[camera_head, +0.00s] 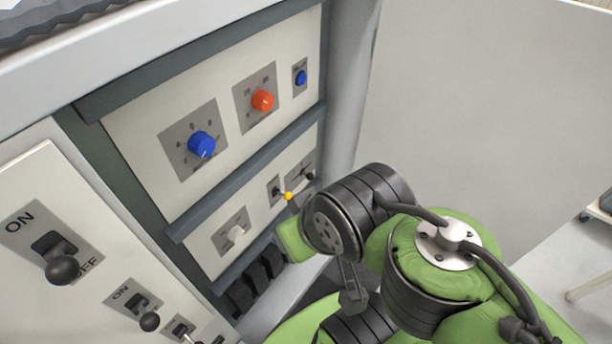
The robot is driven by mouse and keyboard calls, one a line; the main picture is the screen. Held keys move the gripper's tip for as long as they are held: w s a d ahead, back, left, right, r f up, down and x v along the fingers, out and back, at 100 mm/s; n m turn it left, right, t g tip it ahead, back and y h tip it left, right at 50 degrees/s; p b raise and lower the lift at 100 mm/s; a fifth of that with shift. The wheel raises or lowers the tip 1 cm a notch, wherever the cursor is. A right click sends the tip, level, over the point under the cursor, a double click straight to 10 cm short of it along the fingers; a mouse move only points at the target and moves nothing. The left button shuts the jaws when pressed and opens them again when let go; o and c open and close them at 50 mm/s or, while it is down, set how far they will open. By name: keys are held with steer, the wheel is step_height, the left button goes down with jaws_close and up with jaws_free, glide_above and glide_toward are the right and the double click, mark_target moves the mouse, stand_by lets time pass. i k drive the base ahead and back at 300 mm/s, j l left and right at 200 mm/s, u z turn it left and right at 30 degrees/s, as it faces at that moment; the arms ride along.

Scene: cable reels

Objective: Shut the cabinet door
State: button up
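The cabinet door (480,100) is a large plain pale panel filling the upper right of the head view. It stands open, swung out from the right side of the cabinet (347,90), so the control panels inside are uncovered. My green and black arm is in front of the lower part of the door and the lower right of the cabinet. It hides part of both. I cannot make out my gripper's fingers, nor whether anything touches the door.
Inside the cabinet are a blue knob (201,144), an orange knob (263,100), a small blue button (301,78) and a yellow-tipped switch (288,196). A white panel with black-balled levers (62,269) is at lower left. Pale floor (590,255) shows at far right.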

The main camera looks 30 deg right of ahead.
mark_target(499, 113)
steer(key=k+l+u, duration=0.2)
steer(key=k, duration=0.2)
steer(key=k+l+u, duration=0.3)
steer(key=k+l, duration=0.3)
steer(key=l, duration=0.15)
steer(key=k+l+u, duration=0.35)
steer(key=k+l, duration=0.3)
steer(key=k+l+u, duration=0.1)
steer(key=l, duration=0.35)
steer(key=k+l+u, duration=0.15)
steer(key=l, duration=0.3)
steer(key=l+u, duration=0.1)
steer(key=l, duration=0.3)
steer(key=k+l+u, duration=0.15)
steer(key=l, duration=0.3)
steer(key=k+l+u, duration=0.1)
steer(key=l, duration=0.3)
steer(key=l+u, duration=0.1)
steer(key=l, duration=0.2)
steer(key=k+l+u, duration=0.1)
steer(key=l, duration=0.2)
steer(key=k, duration=0.05)
